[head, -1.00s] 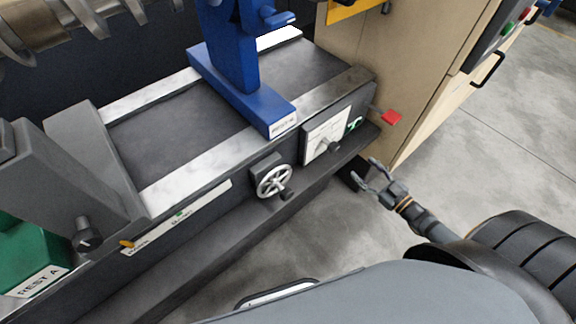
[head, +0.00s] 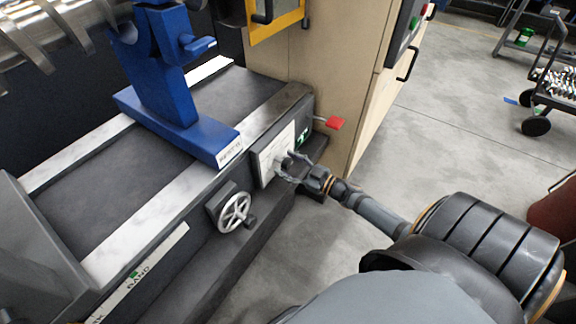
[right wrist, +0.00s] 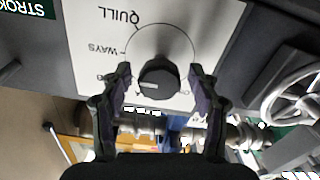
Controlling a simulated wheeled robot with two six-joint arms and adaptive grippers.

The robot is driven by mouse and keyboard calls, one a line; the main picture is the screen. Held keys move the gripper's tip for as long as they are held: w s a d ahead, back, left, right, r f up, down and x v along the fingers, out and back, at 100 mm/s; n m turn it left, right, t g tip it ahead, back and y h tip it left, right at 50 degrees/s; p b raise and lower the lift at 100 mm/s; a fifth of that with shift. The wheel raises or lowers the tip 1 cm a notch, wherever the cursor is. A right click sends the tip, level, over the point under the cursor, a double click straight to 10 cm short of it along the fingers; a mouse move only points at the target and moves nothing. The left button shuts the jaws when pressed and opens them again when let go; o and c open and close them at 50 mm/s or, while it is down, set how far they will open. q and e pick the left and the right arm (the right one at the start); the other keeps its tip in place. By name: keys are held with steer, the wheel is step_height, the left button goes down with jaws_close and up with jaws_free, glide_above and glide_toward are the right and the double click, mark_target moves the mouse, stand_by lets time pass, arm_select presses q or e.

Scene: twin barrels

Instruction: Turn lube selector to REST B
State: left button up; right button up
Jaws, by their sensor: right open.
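The lube selector is a dark round knob (right wrist: 159,78) on a white plate (right wrist: 205,25), which also shows in the head view (head: 266,160) on the front of the machine bed. In the right wrist view the plate's lettering is upside down; QUILL and WAYS are readable, and other labels are partly hidden by my fingers. A pale mark on the knob's face lies left of its centre. My right gripper (head: 284,171) is open at the plate, and its fingers (right wrist: 158,88) stand on either side of the knob. My left gripper is out of view.
A handwheel (head: 235,212) sits left of the plate, and a red-ended lever (head: 334,123) sticks out to its right. A blue rest (head: 180,120) stands on the bed above.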

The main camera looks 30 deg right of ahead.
steer(key=c, duration=1.2)
steer(key=n+p, duration=0.1)
steer(key=n, duration=0.7)
steer(key=shift+n, duration=0.3)
steer(key=shift+f, duration=0.1)
steer(key=o, duration=1.2)
